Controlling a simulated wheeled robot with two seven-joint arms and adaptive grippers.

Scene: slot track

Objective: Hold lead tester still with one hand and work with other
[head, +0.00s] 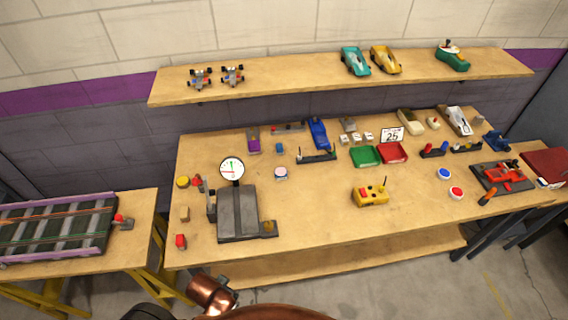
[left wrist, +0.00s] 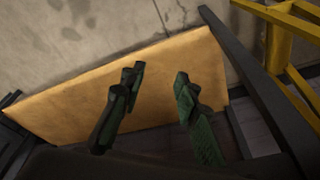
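A yellow box (head: 370,195) with red buttons and a thin black rod stands upright on the middle front of the workbench; it looks most like the lead tester, but no label is readable. A dark grey stand with a round dial gauge (head: 232,169) is to its left. My left gripper (left wrist: 156,92) shows in the left wrist view with its two dark green fingers apart and nothing between them. It is over a wooden board and the concrete floor, away from the yellow box. My right gripper is in neither view.
The workbench (head: 310,222) has clear room around the yellow box. A green tray (head: 364,156) and a red tray (head: 392,152) lie behind it. Blue (head: 444,174) and red (head: 456,193) round buttons are to its right. A track table (head: 142,205) stands at left.

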